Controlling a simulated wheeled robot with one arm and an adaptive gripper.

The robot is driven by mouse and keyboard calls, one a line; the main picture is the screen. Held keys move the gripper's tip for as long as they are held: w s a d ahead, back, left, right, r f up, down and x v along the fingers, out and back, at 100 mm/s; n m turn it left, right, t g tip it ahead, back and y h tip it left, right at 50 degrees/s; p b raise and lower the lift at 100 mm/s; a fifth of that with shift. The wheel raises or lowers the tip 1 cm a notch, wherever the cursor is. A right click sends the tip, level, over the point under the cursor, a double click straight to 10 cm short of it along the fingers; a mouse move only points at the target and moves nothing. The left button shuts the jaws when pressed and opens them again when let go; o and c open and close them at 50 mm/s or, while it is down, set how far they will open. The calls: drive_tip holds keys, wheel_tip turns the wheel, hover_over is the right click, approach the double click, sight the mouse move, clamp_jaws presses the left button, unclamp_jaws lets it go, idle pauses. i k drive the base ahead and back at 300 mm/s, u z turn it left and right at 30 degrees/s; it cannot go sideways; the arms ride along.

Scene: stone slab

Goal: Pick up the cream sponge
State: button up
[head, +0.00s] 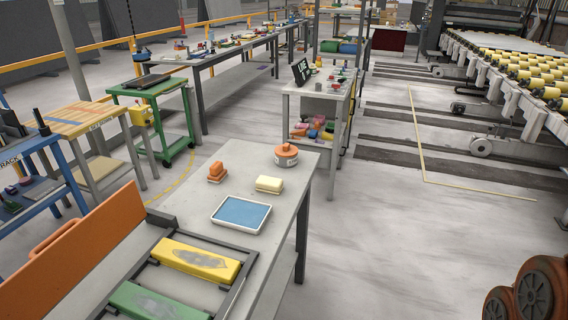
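The cream sponge (269,184) lies on a pale table (250,150) in the head view. It is a small, pale yellow block, fully visible and with nothing on top of it. It sits behind and slightly right of a white-rimmed tray (222,227) with a blue inside, apart from it. My gripper is not in view.
A dark frame holding a yellow block (195,258) and a green block (150,303) is at the table's near end, beside an upright orange panel (90,250). The floor right of the table (400,230) is open.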

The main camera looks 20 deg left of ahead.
sight(267, 183)
drive_tip(key=i, duration=1.35)
drive_tip(key=u, duration=3)
